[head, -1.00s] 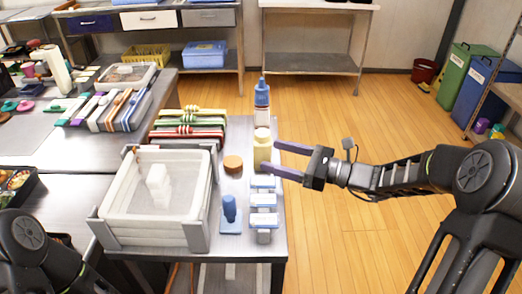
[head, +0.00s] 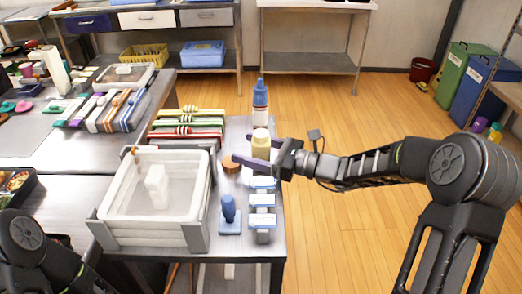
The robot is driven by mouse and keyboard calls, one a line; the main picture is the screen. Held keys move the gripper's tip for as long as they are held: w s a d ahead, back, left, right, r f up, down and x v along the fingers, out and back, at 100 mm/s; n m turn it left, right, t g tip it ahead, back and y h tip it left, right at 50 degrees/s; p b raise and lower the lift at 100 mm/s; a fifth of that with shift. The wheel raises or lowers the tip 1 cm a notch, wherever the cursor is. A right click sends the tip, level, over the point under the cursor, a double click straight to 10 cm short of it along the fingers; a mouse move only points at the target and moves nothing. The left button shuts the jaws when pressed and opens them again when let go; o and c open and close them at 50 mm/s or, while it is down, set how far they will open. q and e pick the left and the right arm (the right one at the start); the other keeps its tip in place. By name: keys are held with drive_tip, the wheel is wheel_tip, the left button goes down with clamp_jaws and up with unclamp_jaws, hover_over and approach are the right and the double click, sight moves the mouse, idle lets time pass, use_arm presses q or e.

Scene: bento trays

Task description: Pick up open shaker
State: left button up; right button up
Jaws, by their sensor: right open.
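The open shaker (head: 261,145) is a pale yellow jar standing upright on the steel table, without a lid on top. A round orange-brown lid (head: 231,162) lies to its left. My right gripper (head: 256,154) comes in from the right at the shaker's height. Its jaws are open, with one finger passing in front of the shaker's lower part; the other finger is largely hidden behind it. I cannot tell whether either finger touches it. My left arm shows at the lower left, but its gripper is out of view.
A blue-capped bottle (head: 260,100) stands behind the shaker. White-and-blue blocks (head: 262,221) and a blue-handled stamp (head: 229,210) are in front. A white tray bin (head: 113,222) is on the left, striped trays (head: 187,133) behind it.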

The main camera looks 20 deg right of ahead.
drive_tip(key=shift+c, duration=0.2)
idle(0.4)
drive_tip(key=c, duration=1.5)
drive_tip(key=shift+o, duration=0.2)
drive_tip(key=shift+r, duration=0.1)
wheel_tip(320, 180, up, 10)
drive_tip(key=p, duration=0.1)
